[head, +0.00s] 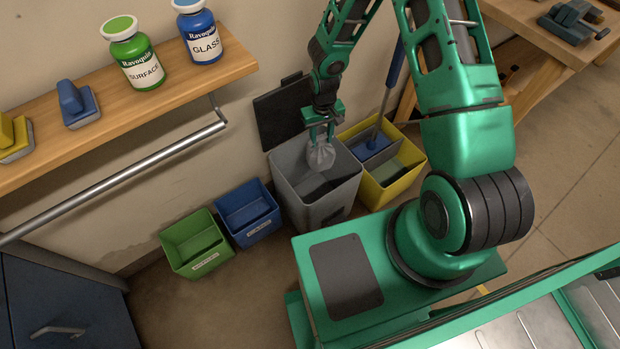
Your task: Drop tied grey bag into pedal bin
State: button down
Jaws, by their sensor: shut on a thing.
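The tied grey bag (320,156) hangs from my gripper (319,135), which points down and is shut on the bag's upper part. The pedal bin (333,202) is a grey box on the floor by the wall, and its dark lid (279,112) stands raised at the back. I cannot tell how far the bag is above or below the rim. The bin's floor is partly hidden.
A yellow bucket (403,187) with a blue mop stands right of the bin. Blue (256,228) and green (202,257) boxes stand to its left. A wooden shelf (150,92) with bottles and a metal rail (120,180) juts from the wall at left.

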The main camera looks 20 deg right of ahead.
jog(key=shift+f, duration=2.25)
jog(key=c, duration=1.1)
grip_release()
jog(key=shift+r, duration=0.1)
notch_tip(320, 180, up, 11)
jog(key=shift+f, duration=0.2)
jog(key=shift+d, duration=0.1)
